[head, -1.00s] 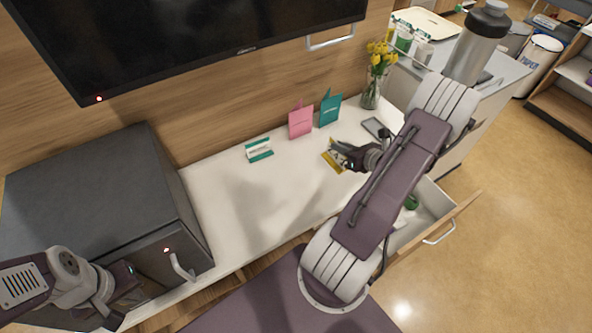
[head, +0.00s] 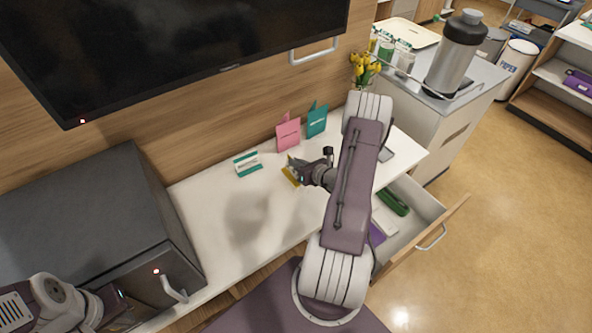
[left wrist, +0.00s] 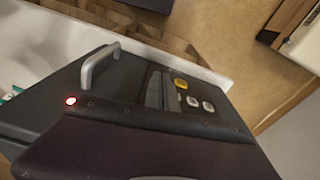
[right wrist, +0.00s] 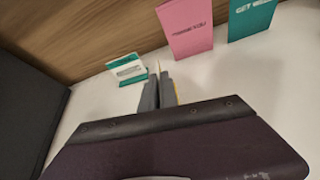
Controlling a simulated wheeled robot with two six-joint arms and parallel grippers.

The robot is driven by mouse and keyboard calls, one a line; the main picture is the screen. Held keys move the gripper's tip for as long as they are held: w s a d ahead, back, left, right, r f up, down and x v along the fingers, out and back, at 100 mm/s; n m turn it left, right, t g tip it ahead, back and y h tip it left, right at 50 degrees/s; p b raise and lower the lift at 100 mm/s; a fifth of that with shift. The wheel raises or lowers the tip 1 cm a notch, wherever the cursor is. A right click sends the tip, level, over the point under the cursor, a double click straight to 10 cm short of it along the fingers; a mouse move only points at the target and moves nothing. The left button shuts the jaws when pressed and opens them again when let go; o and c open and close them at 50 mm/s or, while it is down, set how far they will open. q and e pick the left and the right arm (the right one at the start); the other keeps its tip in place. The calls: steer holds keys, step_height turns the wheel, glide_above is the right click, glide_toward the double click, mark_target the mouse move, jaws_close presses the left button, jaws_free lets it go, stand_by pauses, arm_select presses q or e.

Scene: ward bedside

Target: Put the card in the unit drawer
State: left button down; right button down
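A small yellow card (head: 290,173) is at the fingertips of my right gripper (head: 300,172), above the white counter. In the right wrist view the fingers (right wrist: 162,90) are close together, with thin yellow edges showing beside them; the gripper appears shut on the card. The unit drawer (head: 432,208) stands open at the counter's right front, below and right of the gripper. A green object (head: 393,202), a white item and a purple item lie inside; my right arm hides its left part. My left gripper (head: 128,308) is beside the dark cabinet's front, its fingers (left wrist: 161,91) together and empty.
A pink card (head: 288,134), a teal card (head: 317,120) and a small white-and-teal sign (head: 247,164) stand along the counter's back. The dark cabinet (head: 90,205) fills the left end. A vase of yellow flowers (head: 364,70) is partly behind my arm. The middle counter is clear.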

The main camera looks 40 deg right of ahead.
step_height(320, 180, down, 4)
steer(key=shift+s+r, duration=0.1)
steer(key=shift+r, duration=0.1)
steer(key=shift+f, duration=0.25)
steer(key=shift+f, duration=0.2)
steer(key=c, duration=1.6)
jaws_free()
steer(key=shift+r, duration=0.15)
steer(key=shift+s+r, duration=0.1)
steer(key=shift+r, duration=0.1)
steer(key=v, duration=1.1)
steer(key=shift+s+r, duration=0.15)
steer(key=shift+s, duration=0.15)
